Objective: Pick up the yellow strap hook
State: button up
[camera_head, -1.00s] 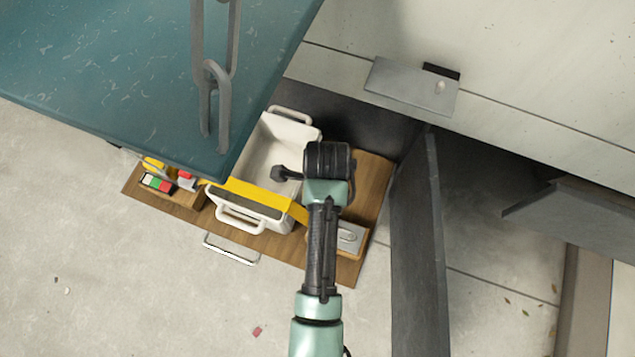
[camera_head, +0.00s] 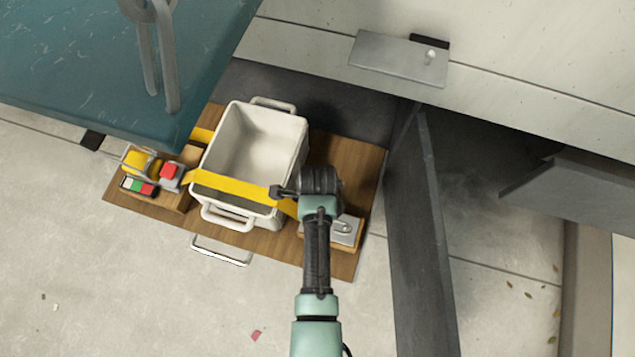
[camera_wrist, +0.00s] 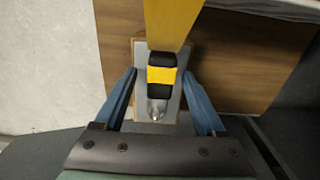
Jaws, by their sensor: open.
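The yellow strap hook (camera_wrist: 157,106) is a small metal end on a yellow strap with black bands, seen in the wrist view over a grey metal plate. My gripper (camera_wrist: 160,75) is open, with one blue finger on each side of the banded strap end. I see no clear contact between fingers and strap. In the head view the yellow strap (camera_head: 235,187) crosses the front of a white crate (camera_head: 222,150) and runs toward the metal plate (camera_head: 347,232). There my wrist hides the hook and my fingers.
The crate stands on a wooden board (camera_head: 345,165). A block with a yellow ratchet-like part and red and green buttons (camera_head: 138,186) sits at left. A teal box (camera_head: 70,70) overhangs at upper left. A dark upright panel (camera_head: 422,230) stands close right of my arm.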

grip_shut()
dwell(0.3)
jog(key=shift+r, duration=0.15)
notch_tip(320, 180, up, 9)
jog(key=p, duration=0.3)
jog(key=shift+r, duration=0.15)
jog(key=shift+s+d+r+p, duration=0.1)
jog(key=shift+d+r+p, duration=0.25)
jog(key=shift+p, duration=0.35)
jog(key=shift+r, duration=0.1)
